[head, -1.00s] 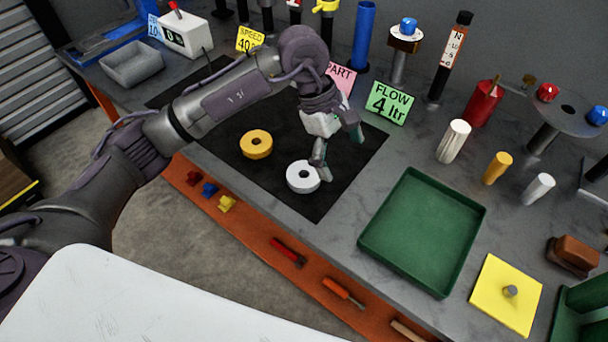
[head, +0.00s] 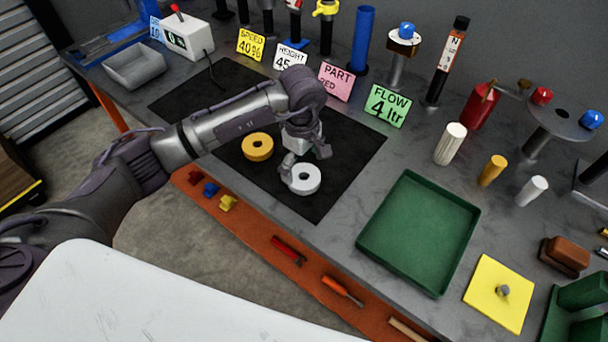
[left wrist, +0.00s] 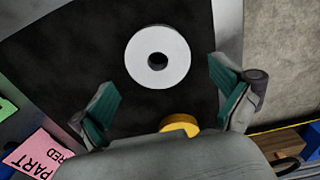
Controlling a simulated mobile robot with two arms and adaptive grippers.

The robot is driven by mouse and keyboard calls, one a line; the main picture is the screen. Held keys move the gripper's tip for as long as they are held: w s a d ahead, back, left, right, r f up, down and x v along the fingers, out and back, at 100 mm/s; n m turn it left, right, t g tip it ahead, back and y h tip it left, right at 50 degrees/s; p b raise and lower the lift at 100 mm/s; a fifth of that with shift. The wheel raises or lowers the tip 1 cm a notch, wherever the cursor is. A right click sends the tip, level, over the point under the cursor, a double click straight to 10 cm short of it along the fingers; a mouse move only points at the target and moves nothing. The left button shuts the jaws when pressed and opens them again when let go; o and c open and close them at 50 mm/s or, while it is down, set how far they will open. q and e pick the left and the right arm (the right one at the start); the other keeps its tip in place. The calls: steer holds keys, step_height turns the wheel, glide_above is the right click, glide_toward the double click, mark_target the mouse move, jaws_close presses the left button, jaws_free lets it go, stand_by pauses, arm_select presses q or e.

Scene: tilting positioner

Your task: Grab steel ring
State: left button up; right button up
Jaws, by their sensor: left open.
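The steel ring (head: 300,178) is a pale grey-white disc with a centre hole, lying flat on the black mat (head: 318,203). It also shows whole in the left wrist view (left wrist: 143,71), beyond the fingertips. My left gripper (head: 306,158) is just behind the ring in the head view, pointing down. In the left wrist view its two green-padded fingers (left wrist: 167,92) are wide apart with nothing between them. A yellow ring (head: 257,147) lies to the left of the steel ring, and it is partly hidden by my gripper body in the wrist view. My right gripper is not in view.
A green tray (head: 361,243) lies to the right of the mat, with a yellow plate (head: 482,292) beyond it. Sign cards, including a pink PART card (head: 335,82), stand behind the mat. Tools lie on an orange shelf (head: 312,279) below the front edge.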

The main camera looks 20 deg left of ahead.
mark_target(304, 181)
arm_select(q)
steer(key=shift+d+f+p, duration=0.2)
steer(key=shift+f+p, duration=0.3)
steer(key=shift+f, duration=1.4)
steer(key=c, duration=1.5)
steer(key=shift+w+r, duration=0.1)
steer(key=shift+w, duration=0.05)
steer(key=shift+c, duration=0.9)
